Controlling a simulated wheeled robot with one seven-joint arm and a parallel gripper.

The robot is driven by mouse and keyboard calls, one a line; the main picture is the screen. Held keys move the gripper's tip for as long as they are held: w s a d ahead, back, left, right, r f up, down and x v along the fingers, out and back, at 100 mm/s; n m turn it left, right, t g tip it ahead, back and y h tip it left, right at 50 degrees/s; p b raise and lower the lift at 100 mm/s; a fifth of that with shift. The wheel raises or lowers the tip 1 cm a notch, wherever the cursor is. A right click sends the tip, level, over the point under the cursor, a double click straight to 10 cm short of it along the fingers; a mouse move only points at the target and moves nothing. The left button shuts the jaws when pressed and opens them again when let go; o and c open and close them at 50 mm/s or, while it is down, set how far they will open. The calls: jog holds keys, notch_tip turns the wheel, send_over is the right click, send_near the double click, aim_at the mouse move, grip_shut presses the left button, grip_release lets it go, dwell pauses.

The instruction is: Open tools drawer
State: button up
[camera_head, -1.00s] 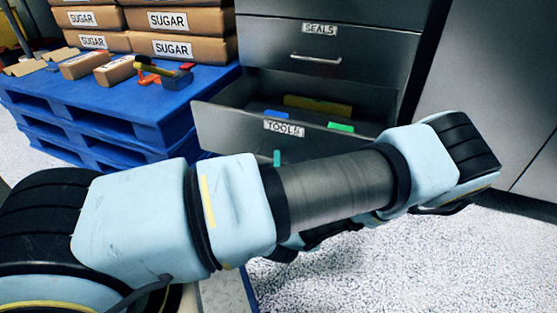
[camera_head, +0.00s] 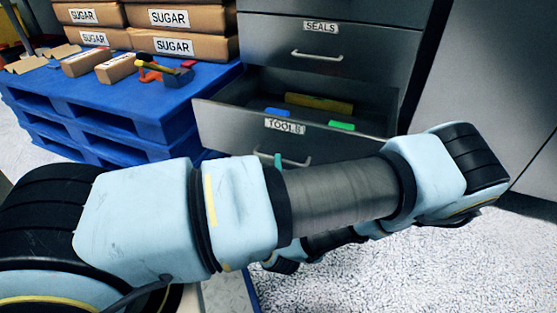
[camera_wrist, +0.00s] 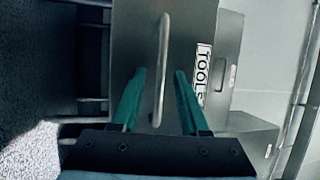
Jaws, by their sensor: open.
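The tools drawer (camera_head: 232,124) is a dark grey drawer pulled out from its cabinet, with a "TOOLS" label on its front. Inside it lie a blue item (camera_head: 277,113), a green item (camera_head: 341,126) and a yellow item (camera_head: 319,103). Its bar handle (camera_wrist: 162,70) shows in the wrist view between the two teal fingers of my gripper (camera_wrist: 160,80). The fingers are open, apart from the handle on both sides. In the head view my arm hides most of the gripper; one teal fingertip shows by the drawer front.
The closed seals drawer (camera_head: 300,36) is directly above. A blue pallet (camera_head: 130,95) with sugar packages (camera_head: 185,45) and loose hand tools stands to the left. A grey cabinet panel (camera_head: 500,90) is at the right. Speckled floor is free in front.

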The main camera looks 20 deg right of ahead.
jog(key=p+v, duration=0.1)
jog(key=v, duration=0.7)
